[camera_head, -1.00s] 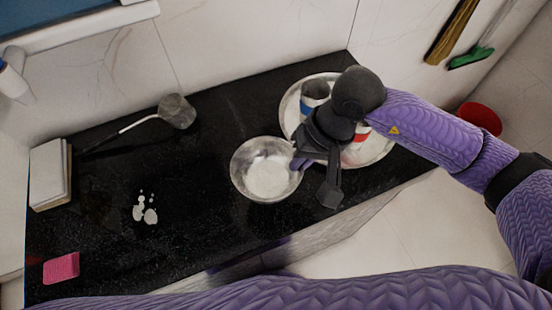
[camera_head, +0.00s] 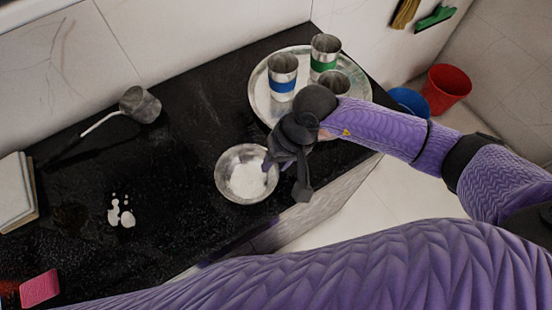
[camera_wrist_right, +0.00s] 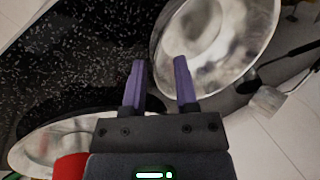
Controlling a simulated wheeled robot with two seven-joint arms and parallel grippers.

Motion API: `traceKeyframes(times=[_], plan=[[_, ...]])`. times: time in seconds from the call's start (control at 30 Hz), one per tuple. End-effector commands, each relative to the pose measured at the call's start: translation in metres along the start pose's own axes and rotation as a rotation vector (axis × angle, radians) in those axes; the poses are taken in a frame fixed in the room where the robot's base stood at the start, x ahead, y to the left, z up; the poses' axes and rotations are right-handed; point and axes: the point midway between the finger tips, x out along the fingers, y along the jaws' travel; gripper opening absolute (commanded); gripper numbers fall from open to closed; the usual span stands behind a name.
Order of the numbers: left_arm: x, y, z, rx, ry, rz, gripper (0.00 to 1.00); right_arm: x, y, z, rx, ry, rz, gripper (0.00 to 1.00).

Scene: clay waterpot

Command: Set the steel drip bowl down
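The steel drip bowl (camera_head: 228,163), with a pale inside, appears to rest upright on the black counter, left of the round steel tray (camera_head: 262,107). My right gripper (camera_head: 277,166) is at its right rim in the head view. In the right wrist view, the two purple fingers (camera_wrist_right: 159,64) stand apart. The bowl (camera_wrist_right: 215,45) fills the upper right there; its rim passes between the fingertips, with a gap visible, and the right finger overlaps it. The bowl's base and exact finger contact are hidden. My left gripper is in neither view.
The tray holds a blue-banded cup (camera_head: 283,84), a green-banded cup (camera_head: 325,62) and a third partly hidden cup. A ladle (camera_head: 141,105), white spots (camera_head: 121,214) and a pink sponge (camera_head: 40,289) lie leftward. A red bucket (camera_head: 446,88) stands on the floor.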

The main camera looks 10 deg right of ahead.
Motion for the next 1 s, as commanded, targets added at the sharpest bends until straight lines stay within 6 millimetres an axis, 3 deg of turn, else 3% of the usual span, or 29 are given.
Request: traceKeyframes(times=[0.23, 0.33, 0.7, 0.83, 1.0], plan=[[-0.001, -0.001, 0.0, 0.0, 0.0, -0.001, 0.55, -0.001, 0.0, 0.0, 0.0, 0.0, 0.0, 0.39], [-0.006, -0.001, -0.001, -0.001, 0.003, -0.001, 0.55, -0.01, -0.002, -0.001, 0.0, 0.002, 0.0, 0.39], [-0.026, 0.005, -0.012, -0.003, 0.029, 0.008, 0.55, -0.106, -0.002, -0.001, -0.001, 0.003, 0.001, 0.39], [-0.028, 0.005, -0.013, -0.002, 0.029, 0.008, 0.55, -0.12, -0.001, 0.0, 0.0, 0.001, 0.001, 0.39], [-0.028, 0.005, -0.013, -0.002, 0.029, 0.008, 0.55, -0.123, -0.001, 0.0, 0.0, -0.001, 0.0, 0.39]])
